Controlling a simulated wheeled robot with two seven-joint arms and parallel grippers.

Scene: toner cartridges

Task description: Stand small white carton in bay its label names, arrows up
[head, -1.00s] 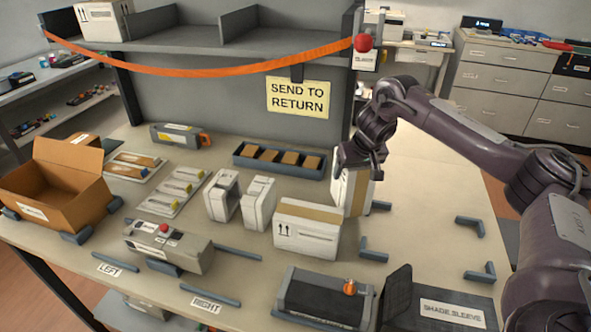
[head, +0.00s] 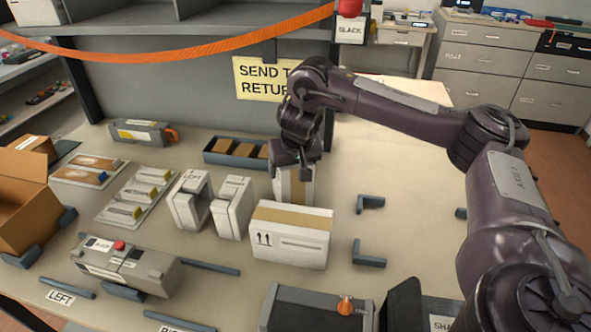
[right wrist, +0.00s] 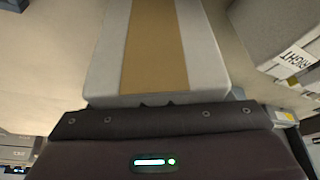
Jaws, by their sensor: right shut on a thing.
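My right gripper (head: 297,160) is shut on a small white carton (head: 293,187) with a tan tape strip, behind a larger white carton. The held carton (right wrist: 160,50) also fills the top middle of the right wrist view, its taped face toward the camera. Its label and arrows do not show, and I cannot tell whether it touches the table. A LEFT sign (head: 61,297) lies at the table's front, with a partly cut-off sign (head: 180,328) to its right. In the right wrist view a RIGHT label (right wrist: 295,60) shows on a pale box-like surface. My left gripper is out of view.
The larger white carton (head: 290,235) with up arrows stands in front of the held one. Two white upright units (head: 232,207) stand left of it. A dark tray (head: 235,153) lies behind. Grey corner brackets (head: 369,254) mark clear table at right. An orange strap (head: 200,48) hangs above.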

